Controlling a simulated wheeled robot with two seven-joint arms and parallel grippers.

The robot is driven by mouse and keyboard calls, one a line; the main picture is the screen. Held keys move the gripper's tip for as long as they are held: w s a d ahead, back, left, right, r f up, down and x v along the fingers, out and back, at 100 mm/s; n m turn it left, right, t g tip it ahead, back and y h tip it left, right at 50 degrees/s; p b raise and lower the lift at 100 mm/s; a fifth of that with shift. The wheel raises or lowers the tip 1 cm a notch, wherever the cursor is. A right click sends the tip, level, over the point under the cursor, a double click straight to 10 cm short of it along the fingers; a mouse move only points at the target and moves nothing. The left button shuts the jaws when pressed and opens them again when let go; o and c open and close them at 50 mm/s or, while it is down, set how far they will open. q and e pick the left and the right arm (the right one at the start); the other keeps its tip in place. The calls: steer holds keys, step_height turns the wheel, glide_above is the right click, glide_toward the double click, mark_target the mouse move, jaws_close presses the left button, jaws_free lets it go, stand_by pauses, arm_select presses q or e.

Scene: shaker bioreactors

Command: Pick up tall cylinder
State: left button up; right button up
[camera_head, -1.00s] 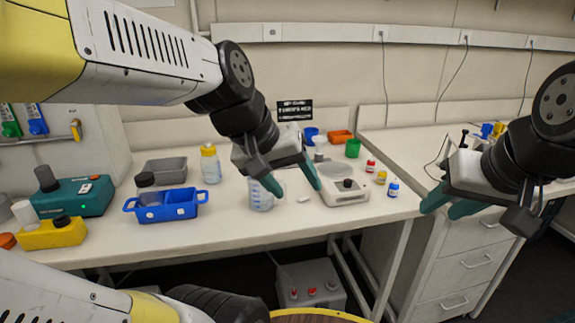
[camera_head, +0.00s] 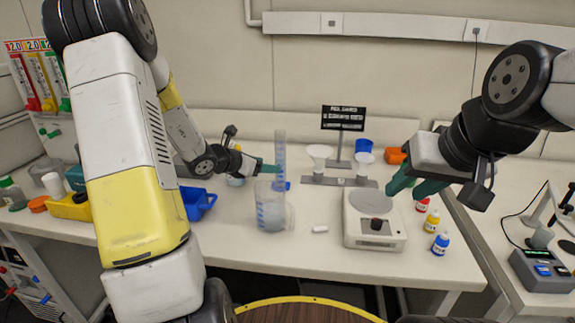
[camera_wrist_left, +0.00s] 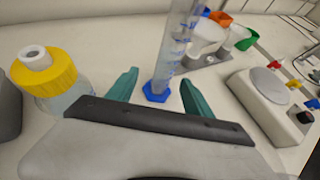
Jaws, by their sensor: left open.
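The tall cylinder (camera_head: 280,150) is a clear graduated cylinder with blue marks, upright on the bench behind a beaker. In the left wrist view the tall cylinder (camera_wrist_left: 174,42) has a blue hexagonal base and stands in line with the gap between my left fingers. My left gripper (camera_head: 262,171) is close beside it in the head view. In the left wrist view my left gripper (camera_wrist_left: 160,92) is open, with a teal finger on each side and nothing held. My right gripper (camera_head: 415,187) is open and empty, right of the scale.
A beaker (camera_head: 270,208) stands in front of the cylinder. A white scale (camera_head: 374,232) and several small bottles (camera_head: 440,243) are to the right. A rack with white funnels (camera_head: 320,153) is behind. A yellow-capped bottle (camera_wrist_left: 48,76) stands near my left gripper.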

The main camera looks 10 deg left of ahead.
arm_select(q)
steer(key=x, duration=0.3)
steer(key=d+x, duration=0.1)
steer(key=x, duration=0.3)
steer(key=shift+s+r, duration=0.1)
steer(key=shift+r, duration=0.1)
jaws_close()
